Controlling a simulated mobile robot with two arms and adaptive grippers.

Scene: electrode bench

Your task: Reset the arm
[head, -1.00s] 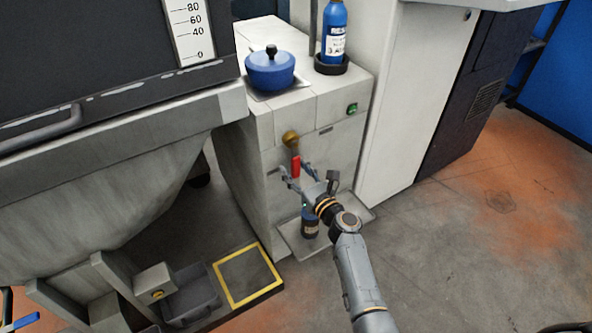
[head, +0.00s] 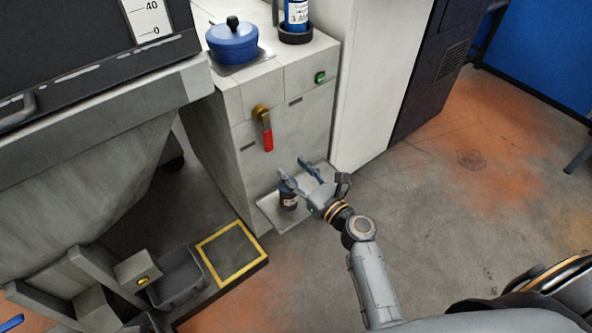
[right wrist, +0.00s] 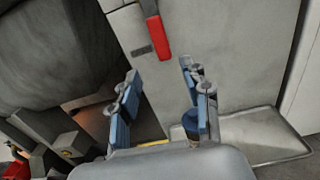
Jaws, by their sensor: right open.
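My right gripper (head: 292,168) is open and empty, in front of the bench cabinet and over the drip tray. Its spread fingers also show in the right wrist view (right wrist: 160,72). The red handle (head: 267,137) hangs down from a brass valve (head: 260,112) on the cabinet front, apart from and up-left of my fingers. The handle also shows at the top of the right wrist view (right wrist: 158,37). A small dark blue bottle (head: 288,199) stands on the tray (head: 270,212), partly hidden by a finger. My left gripper is not in view.
The cabinet (head: 305,120) carries a blue lidded pot (head: 232,45) and a blue bottle (head: 297,12) in a dark holder. A large grey hopper (head: 90,170) stands left. A yellow-framed square (head: 230,255) lies by the tray. The floor at right (head: 460,190) is mostly clear.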

